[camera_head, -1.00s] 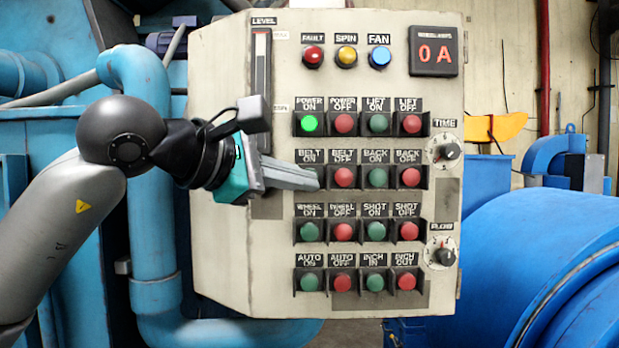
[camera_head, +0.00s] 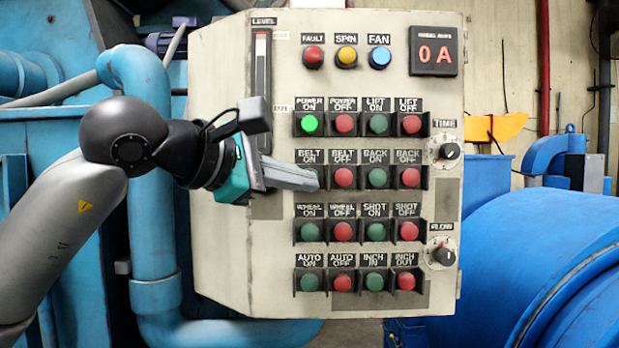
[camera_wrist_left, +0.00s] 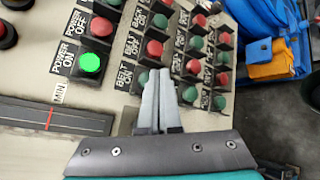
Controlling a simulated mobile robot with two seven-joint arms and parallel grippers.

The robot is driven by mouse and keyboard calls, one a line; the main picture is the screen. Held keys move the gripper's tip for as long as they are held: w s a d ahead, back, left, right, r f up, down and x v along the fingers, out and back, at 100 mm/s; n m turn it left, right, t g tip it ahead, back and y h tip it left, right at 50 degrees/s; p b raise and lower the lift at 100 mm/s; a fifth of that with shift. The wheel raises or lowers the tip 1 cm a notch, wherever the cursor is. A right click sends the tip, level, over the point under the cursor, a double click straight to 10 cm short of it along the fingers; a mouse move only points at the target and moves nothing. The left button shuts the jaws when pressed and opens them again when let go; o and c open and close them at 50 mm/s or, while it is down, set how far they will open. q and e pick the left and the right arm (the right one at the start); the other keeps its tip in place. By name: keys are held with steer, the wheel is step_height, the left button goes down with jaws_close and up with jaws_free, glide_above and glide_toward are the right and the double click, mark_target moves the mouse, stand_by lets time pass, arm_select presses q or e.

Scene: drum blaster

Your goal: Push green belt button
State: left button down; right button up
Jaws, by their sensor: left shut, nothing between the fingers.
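The control panel (camera_head: 222,150) faces me with rows of green and red buttons. The belt-on label (camera_head: 311,157) is in the second row at the left. The green belt button below it is mostly hidden by the tips of my left gripper (camera_head: 316,182). In the left wrist view, the shut, empty fingers (camera_wrist_left: 158,76) lie over the spot beside the belt-on label (camera_wrist_left: 125,76). The tips are at or just in front of the button; I cannot tell whether they touch it.
The red belt-off button (camera_head: 344,177) is just right of the fingertips. The lit green power-on button (camera_head: 309,123) is above and the wheel-on button (camera_head: 310,231) below. Blue pipes (camera_head: 150,200) stand left of the panel, a blue drum (camera_head: 550,260) at the right.

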arm_select(q)
steer(key=shift+w, duration=0.3)
